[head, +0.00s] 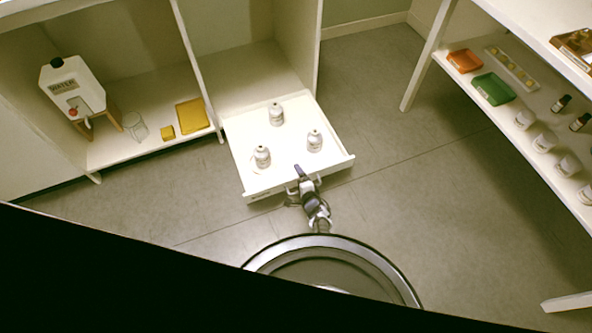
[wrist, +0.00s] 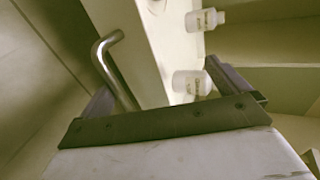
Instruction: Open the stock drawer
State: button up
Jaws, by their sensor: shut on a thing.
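The stock drawer (head: 289,158) is a white drawer pulled out of the white cabinet, with its inside showing in the head view. Three white bottles stand in it: one at the back (head: 276,115), one at the right (head: 314,141) and one at the left (head: 262,157). My gripper (head: 304,183) is at the drawer's front, shut on its metal handle (wrist: 119,75). The wrist view shows the bent handle bar between my fingers, with the drawer front (wrist: 150,60) and two bottles beyond. The exact grip on the bar is partly hidden.
At right, a shelf unit carries a green tray (head: 493,89), an orange tray (head: 464,61) and several bottles. The floor (head: 400,165) between is clear.

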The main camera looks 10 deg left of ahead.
jog(key=w+a+r+t+y+p, duration=0.1)
jog(key=w+a+r, duration=0.1)
jog(key=r, duration=0.5)
jog(key=w+a+r+p, duration=0.2)
jog(key=w+r, duration=0.2)
jog(key=r, duration=0.3)
jog(key=shift+r+n+t+y, duration=0.2)
jog(key=shift+n+t+y, duration=0.2)
notch_tip(320, 180, up, 2)
jog(key=shift+s+r+p, duration=0.1)
jog(key=shift+r+p, duration=0.15)
jog(key=shift+p, duration=0.05)
jog(key=c, duration=1.2)
jog(key=shift+o, duration=0.2)
jog(key=shift+s+f, duration=0.15)
jog(key=shift+f, duration=0.45)
jog(key=shift+c, duration=0.3)
